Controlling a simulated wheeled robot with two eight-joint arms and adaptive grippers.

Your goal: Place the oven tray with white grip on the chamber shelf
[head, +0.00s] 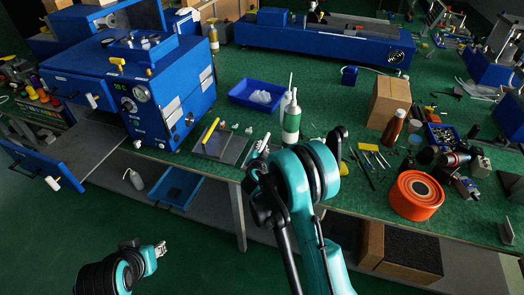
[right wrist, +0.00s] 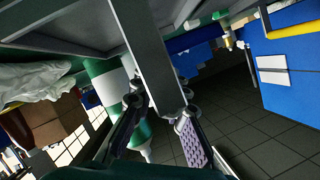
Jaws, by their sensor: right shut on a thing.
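The blue oven (head: 165,85) stands at the left of the bench in the head view. Its front is open, with a blue door (head: 35,165) with a white handle swung out low and a grey surface beside it. My right gripper (head: 258,178) is at the bench's front edge, partly hidden by my arm. In the right wrist view its fingers (right wrist: 158,108) are closed on a grey metal bar (right wrist: 150,50), apparently part of the oven tray. A small white piece (head: 263,144) shows just beyond the gripper. My left gripper (head: 158,249) is low at the left, away from the bench; its fingers are too small to judge.
A grey plate with a yellow grip (head: 211,130) lies left of the right gripper. A green-and-white bottle (head: 291,122) stands just behind it. A blue bin (head: 257,95) is further back; an orange tin (head: 416,195) and tools are to the right. Floor in front is open.

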